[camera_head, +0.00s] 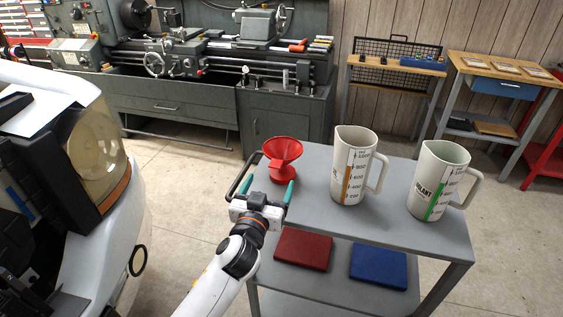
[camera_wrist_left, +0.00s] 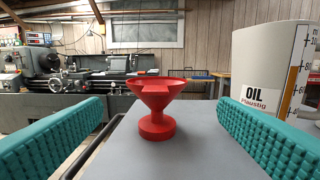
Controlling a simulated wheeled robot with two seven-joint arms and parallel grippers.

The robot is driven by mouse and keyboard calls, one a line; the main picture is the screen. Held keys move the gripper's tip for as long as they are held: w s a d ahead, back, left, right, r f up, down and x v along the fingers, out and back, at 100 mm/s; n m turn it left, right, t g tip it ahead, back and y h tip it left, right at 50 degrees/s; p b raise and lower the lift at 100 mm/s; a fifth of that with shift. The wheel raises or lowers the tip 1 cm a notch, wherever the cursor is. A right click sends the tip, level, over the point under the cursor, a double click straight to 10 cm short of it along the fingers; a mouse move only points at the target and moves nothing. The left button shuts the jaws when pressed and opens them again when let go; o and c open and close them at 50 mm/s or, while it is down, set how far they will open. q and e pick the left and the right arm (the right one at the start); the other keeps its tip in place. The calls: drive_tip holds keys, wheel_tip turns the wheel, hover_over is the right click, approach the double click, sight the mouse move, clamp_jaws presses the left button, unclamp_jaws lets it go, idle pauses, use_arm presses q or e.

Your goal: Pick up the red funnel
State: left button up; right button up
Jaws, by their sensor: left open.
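The red funnel (camera_head: 282,158) stands upright on the left end of the grey cart's top (camera_head: 314,201), wide mouth up on a round foot. In the left wrist view the funnel (camera_wrist_left: 157,105) is ahead, between the two teal fingers and beyond their tips. My left gripper (camera_head: 268,187) is at the cart's left edge, in front of the funnel, open and empty. Its teal fingers show on both sides in the left wrist view, apart from the funnel. My right gripper does not show.
A jug with an orange scale (camera_head: 346,165) and one with a green scale (camera_head: 424,180) stand right of the funnel. The cart's push handle (camera_head: 243,172) is beside the gripper. Red (camera_head: 303,249) and blue (camera_head: 379,265) boxes lie on the lower shelf. A vehicle front (camera_head: 70,190) is at left.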

sight(275, 164)
use_arm(q)
drive_tip(key=x, duration=0.3)
drive_tip(key=shift+d+f, duration=0.1)
drive_tip(key=shift+w+p, duration=0.4)
drive_tip(key=shift+w, duration=0.1)
drive_tip(key=x, duration=0.4)
drive_tip(key=shift+w+a+p, duration=0.2)
drive_tip(key=shift+p, duration=0.1)
clamp_jaws()
